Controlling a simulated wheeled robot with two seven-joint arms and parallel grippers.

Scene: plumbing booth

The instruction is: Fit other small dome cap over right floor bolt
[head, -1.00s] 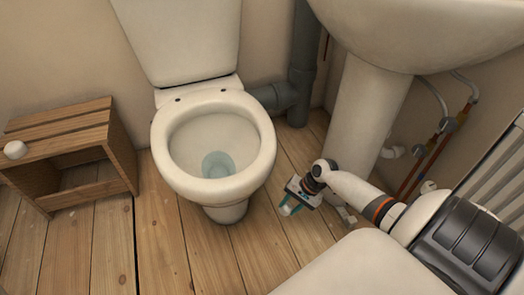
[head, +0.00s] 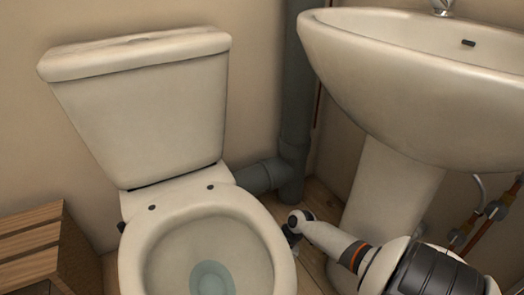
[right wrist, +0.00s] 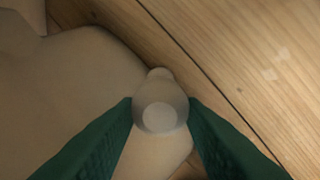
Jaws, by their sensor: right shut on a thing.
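The small dome cap (right wrist: 160,117) is pale and rounded, held between the two green fingers of my right gripper (right wrist: 160,105) in the right wrist view. A small pale nub shows just beyond the cap; I cannot tell whether it is part of it. The toilet's foot (right wrist: 75,85) lies behind and to the left of the cap. In the head view my right arm reaches down between the toilet (head: 205,240) and the basin pedestal, and the toilet bowl hides the fingertips. I cannot make out the right floor bolt. My left gripper is not in view.
The basin (head: 420,90) and its pedestal (head: 390,190) stand close on the right. A grey waste pipe (head: 297,110) rises behind. A wooden crate (head: 40,245) is at the lower left. Bare floorboards (right wrist: 245,60) lie right of the cap.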

